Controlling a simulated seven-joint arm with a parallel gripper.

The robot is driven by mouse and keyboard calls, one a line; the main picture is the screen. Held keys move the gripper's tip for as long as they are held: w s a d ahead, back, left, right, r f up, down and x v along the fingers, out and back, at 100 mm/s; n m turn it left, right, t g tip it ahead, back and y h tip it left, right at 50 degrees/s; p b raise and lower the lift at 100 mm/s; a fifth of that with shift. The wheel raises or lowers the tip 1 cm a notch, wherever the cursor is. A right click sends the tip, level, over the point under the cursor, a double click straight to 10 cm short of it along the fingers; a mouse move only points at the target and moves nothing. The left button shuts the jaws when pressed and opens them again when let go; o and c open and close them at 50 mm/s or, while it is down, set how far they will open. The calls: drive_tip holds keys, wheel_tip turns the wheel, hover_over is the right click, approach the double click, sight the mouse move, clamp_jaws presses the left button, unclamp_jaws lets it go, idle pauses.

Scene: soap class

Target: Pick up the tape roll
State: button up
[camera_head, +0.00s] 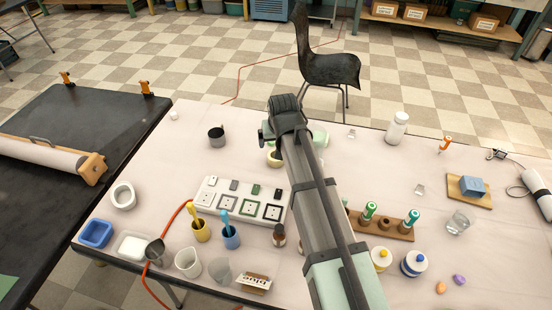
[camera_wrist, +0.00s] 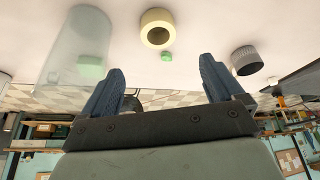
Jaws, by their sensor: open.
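The tape roll, a pale yellow ring (camera_wrist: 146,30) with a dark hole, sits on the pale table in the wrist view, beyond my fingertips and roughly centred between them. In the head view only part of the tape roll (camera_head: 272,158) shows; my arm hides the rest. My gripper (camera_wrist: 162,66) is open, with two blue fingers spread apart and nothing held. In the head view my gripper is mostly hidden by my wrist, near the tape roll. The fingers look apart from it.
A small green object (camera_wrist: 167,56) lies near the roll. A clear vessel (camera_wrist: 75,50) and a dark grey cup (camera_wrist: 246,62) flank the fingers in the wrist view.

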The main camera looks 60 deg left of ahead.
drive_tip(key=x, duration=0.6)
drive_tip(key=shift+w+a+f, duration=0.1)
drive_tip(key=shift+a+f, duration=0.05)
drive_tip(key=shift+d+x, duration=0.2)
drive_tip(key=shift+x, duration=1.35)
drive_tip(key=shift+d+x, duration=0.2)
drive_tip(key=shift+x, duration=1.4)
drive_tip(key=shift+f, duration=0.1)
drive_tip(key=c, duration=1.1)
